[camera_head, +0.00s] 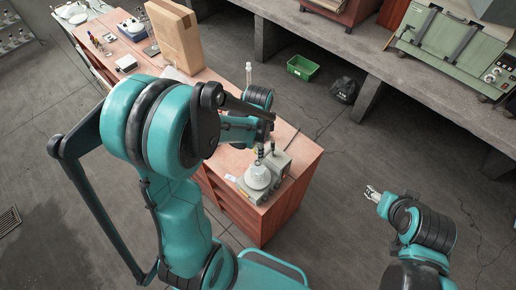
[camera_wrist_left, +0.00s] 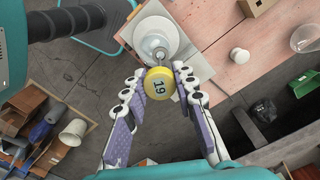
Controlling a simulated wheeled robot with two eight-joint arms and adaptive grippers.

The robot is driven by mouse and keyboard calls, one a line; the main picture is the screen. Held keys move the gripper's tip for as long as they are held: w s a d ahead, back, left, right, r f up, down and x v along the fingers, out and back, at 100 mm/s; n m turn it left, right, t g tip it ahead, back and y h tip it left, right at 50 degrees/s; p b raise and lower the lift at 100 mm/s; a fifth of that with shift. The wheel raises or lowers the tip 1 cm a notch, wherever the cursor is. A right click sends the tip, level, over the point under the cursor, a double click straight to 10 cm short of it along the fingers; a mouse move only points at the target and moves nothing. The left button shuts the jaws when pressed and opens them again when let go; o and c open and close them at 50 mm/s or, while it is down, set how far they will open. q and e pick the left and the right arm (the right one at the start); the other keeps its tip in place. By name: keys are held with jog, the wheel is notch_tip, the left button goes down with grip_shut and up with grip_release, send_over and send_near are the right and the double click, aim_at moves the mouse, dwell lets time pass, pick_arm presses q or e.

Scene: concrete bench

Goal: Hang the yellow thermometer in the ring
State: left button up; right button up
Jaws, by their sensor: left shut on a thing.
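The yellow thermometer (camera_wrist_left: 160,83) shows in the left wrist view as a round yellow head marked 19, seen end-on. My left gripper (camera_wrist_left: 155,88) is shut on it, one fingertip on each side. Its stem is hidden. Just beyond the head, in the same view, is clear glassware (camera_wrist_left: 154,46) over a white round top on a grey bench device (camera_wrist_left: 181,50). I cannot make out the ring clearly. In the head view my left arm covers most of the left gripper, above the device (camera_head: 279,165). My right gripper (camera_head: 371,193) looks open and empty, right of the bench.
The reddish bench (camera_head: 300,148) carries a tall wooden block (camera_head: 175,38) and small items toward its far left end. A clear upright tube (camera_head: 248,73) stands near its far edge. A green crate (camera_head: 302,67) and black bag (camera_head: 345,89) lie on the floor.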

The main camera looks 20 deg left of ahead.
pick_arm(q)
jog(key=shift+f, duration=0.2)
jog(key=shift+f+b, duration=0.35)
jog(key=shift+b, duration=0.15)
jog(key=shift+f+b, duration=0.5)
jog(key=shift+b, duration=0.05)
jog(key=shift+f+b, duration=3.05)
jog(key=shift+f, duration=0.05)
jog(key=o, duration=0.9)
jog(key=shift+o, duration=0.4)
